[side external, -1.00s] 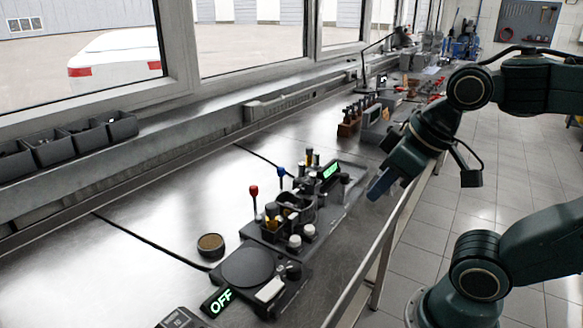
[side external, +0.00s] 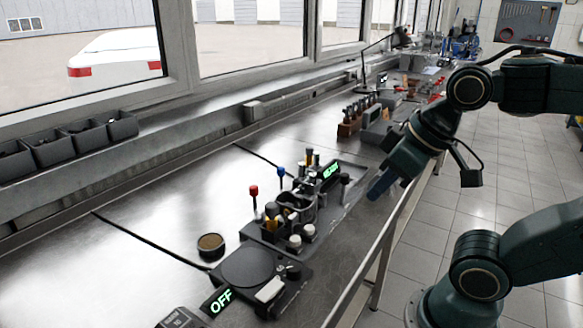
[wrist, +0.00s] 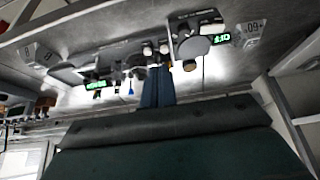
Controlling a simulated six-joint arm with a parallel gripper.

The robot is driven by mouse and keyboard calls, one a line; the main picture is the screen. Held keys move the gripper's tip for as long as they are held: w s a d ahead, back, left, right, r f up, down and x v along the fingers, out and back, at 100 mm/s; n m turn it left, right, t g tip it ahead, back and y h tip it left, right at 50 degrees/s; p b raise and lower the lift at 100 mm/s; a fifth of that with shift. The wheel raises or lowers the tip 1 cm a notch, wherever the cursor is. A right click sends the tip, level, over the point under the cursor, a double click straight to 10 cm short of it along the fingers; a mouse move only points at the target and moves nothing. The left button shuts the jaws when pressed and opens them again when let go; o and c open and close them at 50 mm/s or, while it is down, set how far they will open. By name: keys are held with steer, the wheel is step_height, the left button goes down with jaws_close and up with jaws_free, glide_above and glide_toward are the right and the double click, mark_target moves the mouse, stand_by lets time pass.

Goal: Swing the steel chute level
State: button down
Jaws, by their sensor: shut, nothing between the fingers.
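I cannot clearly pick out the steel chute. Small dark and metal parts crowd the black machine (side external: 262,228) on the bench, and any chute among them is too small to tell. The machine has a red-knobbed lever (side external: 254,191), a blue-knobbed lever (side external: 281,172) and a dark-knobbed post (side external: 345,180) at its right end. My gripper (side external: 377,190) is shut and empty, just right of that post, over the bench's front edge, apart from the machine as far as I can see. In the wrist view my gripper's blue fingers (wrist: 157,84) lie together, pointing toward the machine, which shows upside down.
A round dish (side external: 210,245) lies left of the machine, near a lit OFF sign (side external: 217,301). A wooden rack (side external: 350,122) and grey boxes stand farther along the bench. Dark bins (side external: 82,140) line the window ledge. The bench between ledge and machine is mostly clear.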

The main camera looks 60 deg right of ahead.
steer(key=c, duration=2.1)
jaws_free()
steer(key=o, duration=0.7)
steer(key=shift+w+r, duration=0.1)
steer(key=shift+r, duration=0.05)
steer(key=shift+c, duration=0.2)
steer(key=shift+o, duration=1)
steer(key=shift+w+d+r, duration=0.1)
steer(key=shift+w+r, duration=0.05)
steer(key=shift+w, duration=0.1)
steer(key=w+d+r+m+g, duration=0.1)
steer(key=w+d+r+m, duration=0.2)
steer(key=w, duration=0.5)
steer(key=w+d+r+m+g, duration=0.2)
steer(key=w+d+r+m, duration=0.15)
steer(key=w, duration=0.55)
steer(key=w+d+f+m+g, duration=0.1)
steer(key=w+d+f+m, duration=0.2)
steer(key=w+d, duration=0.2)
steer(key=w+d+f+m+g, duration=0.1)
steer(key=w+d+f+m, duration=0.2)
steer(key=w+d, duration=0.3)
steer(key=w+m, duration=0.1)
steer(key=w, duration=0.3)
steer(key=shift+w+d+f+g, duration=0.3)
steer(key=shift+w+f, duration=0.05)
steer(key=shift+f, duration=0.05)
steer(key=shift+f, duration=0.15)
